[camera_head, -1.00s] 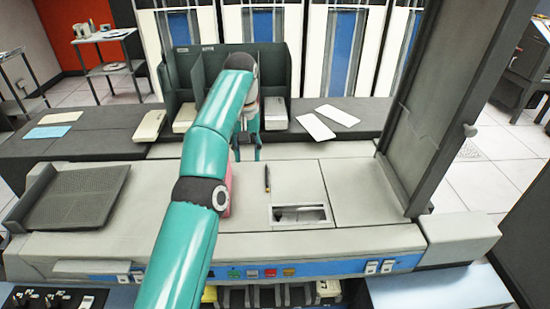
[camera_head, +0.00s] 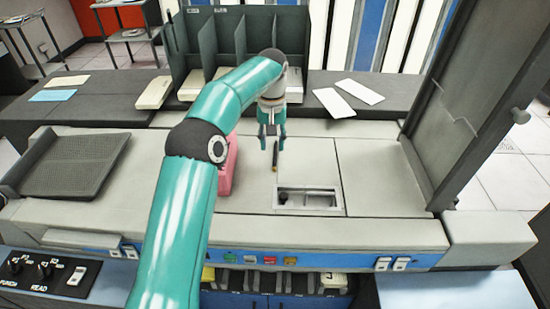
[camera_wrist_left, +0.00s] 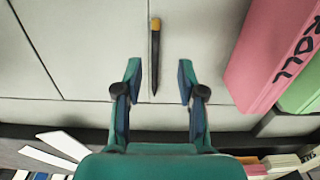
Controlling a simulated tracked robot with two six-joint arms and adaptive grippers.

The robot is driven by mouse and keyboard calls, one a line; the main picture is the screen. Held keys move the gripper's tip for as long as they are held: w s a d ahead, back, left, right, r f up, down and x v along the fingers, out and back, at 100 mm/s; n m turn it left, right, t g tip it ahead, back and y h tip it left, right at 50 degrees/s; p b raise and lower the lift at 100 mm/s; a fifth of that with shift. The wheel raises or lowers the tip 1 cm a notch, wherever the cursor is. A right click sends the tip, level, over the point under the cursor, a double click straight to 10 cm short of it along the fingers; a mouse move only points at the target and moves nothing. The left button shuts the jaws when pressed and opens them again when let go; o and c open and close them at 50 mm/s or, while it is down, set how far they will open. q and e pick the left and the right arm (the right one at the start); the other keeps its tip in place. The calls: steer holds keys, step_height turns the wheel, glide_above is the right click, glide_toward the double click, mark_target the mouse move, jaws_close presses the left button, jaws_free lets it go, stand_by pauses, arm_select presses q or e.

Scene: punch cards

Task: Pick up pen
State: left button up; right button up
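The pen (camera_head: 275,155) is a thin dark stick with an orange end, lying on the light grey machine top. My left gripper (camera_head: 272,144) is open, with its fingers pointing down over the pen's far part. In the left wrist view, the pen (camera_wrist_left: 155,58) lies lengthwise between the open fingertips (camera_wrist_left: 160,70), its dark point toward the palm and its orange end beyond the tips. Clear space shows between the pen and both fingers, and nothing is held. The height of the fingertips above the surface is hard to tell. My right gripper is not in view.
A pink block (camera_wrist_left: 272,52) stands beside the gripper, with a green one (camera_wrist_left: 304,92) next to it. A recessed window (camera_head: 307,198) lies in front of the pen. White cards (camera_head: 334,103) lie on the dark ledge behind. The grey surface right of the pen is clear.

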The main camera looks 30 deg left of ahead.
mark_target(275, 163)
arm_select(q)
steer(key=f, duration=0.3)
steer(key=d+f, duration=0.1)
steer(key=f, duration=0.1)
steer(key=shift+s, duration=0.15)
steer(key=shift+a+f, duration=0.1)
steer(key=shift+f, duration=0.4)
jaws_close()
